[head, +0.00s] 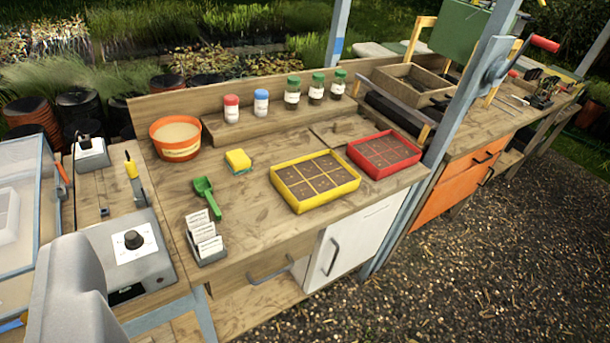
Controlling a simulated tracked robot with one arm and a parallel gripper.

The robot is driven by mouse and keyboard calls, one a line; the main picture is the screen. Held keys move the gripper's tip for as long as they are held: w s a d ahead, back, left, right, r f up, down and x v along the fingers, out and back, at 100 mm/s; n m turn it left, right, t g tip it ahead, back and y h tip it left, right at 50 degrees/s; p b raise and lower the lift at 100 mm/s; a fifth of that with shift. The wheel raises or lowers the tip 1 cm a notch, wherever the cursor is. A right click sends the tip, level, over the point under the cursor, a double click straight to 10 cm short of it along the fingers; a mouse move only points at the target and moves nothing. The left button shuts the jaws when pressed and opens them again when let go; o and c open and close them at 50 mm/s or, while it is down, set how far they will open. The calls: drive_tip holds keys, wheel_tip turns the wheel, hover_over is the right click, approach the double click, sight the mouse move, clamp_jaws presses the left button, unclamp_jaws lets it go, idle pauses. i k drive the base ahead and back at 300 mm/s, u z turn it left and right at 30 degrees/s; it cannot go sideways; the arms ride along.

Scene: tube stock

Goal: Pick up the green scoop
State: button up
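The green scoop (206,197) lies on the wooden bench top, left of the middle of the view. Its wide end is toward the back and its narrower end points toward the bench's front. It stands clear of other things, just behind a small holder of white labels (206,244). Nothing holds it. My gripper's fingers do not show; only a smooth grey part, likely of my own arm, shows at the lower left.
An orange tub (176,139) and a yellow sponge (238,161) lie behind the scoop. A yellow seed tray (300,207) and a red one (384,174) stand to the right. A grey box with a black knob (164,264) is at left. Bench space between scoop and yellow tray is clear.

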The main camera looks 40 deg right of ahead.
sight(203, 186)
drive_tip(key=k, duration=0.6)
drive_tip(key=z, duration=0.7)
drive_tip(key=i, duration=2)
drive_tip(key=u, duration=0.7)
